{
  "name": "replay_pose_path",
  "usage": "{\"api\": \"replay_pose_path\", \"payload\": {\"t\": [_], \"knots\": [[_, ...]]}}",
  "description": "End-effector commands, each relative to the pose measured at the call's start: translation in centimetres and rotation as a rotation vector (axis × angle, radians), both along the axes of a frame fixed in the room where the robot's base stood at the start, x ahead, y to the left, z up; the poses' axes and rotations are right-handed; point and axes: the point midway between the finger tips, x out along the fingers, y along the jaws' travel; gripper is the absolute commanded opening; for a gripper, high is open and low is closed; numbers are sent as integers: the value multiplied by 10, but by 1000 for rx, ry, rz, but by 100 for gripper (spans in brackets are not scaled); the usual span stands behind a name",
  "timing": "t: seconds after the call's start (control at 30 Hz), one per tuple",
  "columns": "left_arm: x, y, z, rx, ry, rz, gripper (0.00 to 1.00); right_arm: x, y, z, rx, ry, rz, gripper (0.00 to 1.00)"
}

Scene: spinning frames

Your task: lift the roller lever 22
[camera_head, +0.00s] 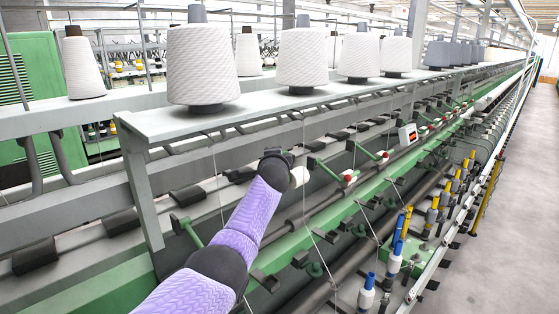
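Several green roller levers with pale ends and red knobs stick out along the spinning frame; one lever (347,177) is right of my arm's end, and another (382,156) is farther along. I cannot read any number, so I cannot tell which is 22. A green lever (187,231) without a visible red knob is left of my arm. My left gripper (284,163) is a small dark shape at the end of the purple arm, beside a white rounded part (299,177). Its fingers are not clear, and I cannot tell whether it touches that part. My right gripper is not in view.
Large white yarn cones (202,66) stand on a grey shelf (190,123) above the levers. A shelf post (141,190) is left of my arm. Blue and yellow bobbins (395,248) line the lower right. The grey aisle floor (510,230) is clear at right.

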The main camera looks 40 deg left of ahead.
Motion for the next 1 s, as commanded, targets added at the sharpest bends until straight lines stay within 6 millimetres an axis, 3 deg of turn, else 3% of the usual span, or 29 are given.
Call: {"api": "replay_pose_path", "payload": {"t": [0.53, 0.57, 0.7, 1.0], "knots": [[0, 3, 3, 2, -2, 0, 0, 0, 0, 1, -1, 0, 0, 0], [0, 3, 3, 2, -2, 0, 28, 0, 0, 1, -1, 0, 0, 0], [0, 3, 3, 1, -2, 0, 57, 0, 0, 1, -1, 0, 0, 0], [0, 2, 2, 1, 0, 0, 57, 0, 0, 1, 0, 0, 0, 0]]}}
